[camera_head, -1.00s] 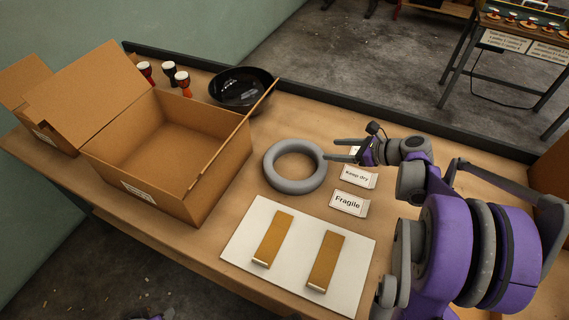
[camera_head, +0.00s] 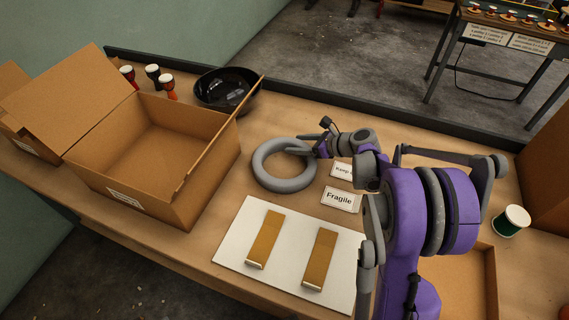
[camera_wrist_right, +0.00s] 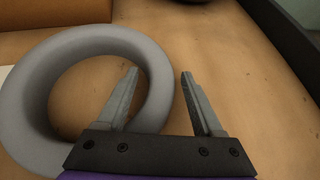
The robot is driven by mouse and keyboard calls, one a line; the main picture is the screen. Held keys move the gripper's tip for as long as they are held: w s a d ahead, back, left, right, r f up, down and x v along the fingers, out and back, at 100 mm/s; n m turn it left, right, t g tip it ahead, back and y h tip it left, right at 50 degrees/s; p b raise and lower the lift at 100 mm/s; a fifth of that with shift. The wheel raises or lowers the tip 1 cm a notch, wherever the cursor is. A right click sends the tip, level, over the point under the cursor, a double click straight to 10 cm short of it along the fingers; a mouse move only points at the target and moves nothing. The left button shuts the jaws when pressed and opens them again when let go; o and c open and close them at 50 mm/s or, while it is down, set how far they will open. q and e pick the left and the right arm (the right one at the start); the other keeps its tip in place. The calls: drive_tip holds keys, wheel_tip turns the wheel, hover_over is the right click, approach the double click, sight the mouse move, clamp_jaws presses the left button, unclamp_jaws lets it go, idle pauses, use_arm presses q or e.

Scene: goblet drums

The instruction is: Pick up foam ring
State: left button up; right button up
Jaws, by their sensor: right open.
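The grey foam ring (camera_head: 282,185) lies flat on the wooden table, right of the open cardboard box. It fills the left of the right wrist view (camera_wrist_right: 28,95). My right gripper (camera_head: 302,143) is at the ring's far right side, open and empty. In the right wrist view my right gripper (camera_wrist_right: 159,73) has one finger over the ring's inner edge and the other just outside its rim, with the ring's wall between them. I cannot tell whether the fingers touch the foam. My left gripper is out of view.
The open cardboard box (camera_head: 130,190) stands left of the ring, and a black bowl (camera_head: 226,92) behind it. A white board (camera_head: 285,265) with two brown strips lies in front. A "Fragile" card (camera_head: 341,199) lies to the right. A green spool (camera_head: 510,221) stands far right.

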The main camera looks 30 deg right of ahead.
clamp_jaws()
idle(0.3)
drive_tip(key=shift+r, duration=0.1)
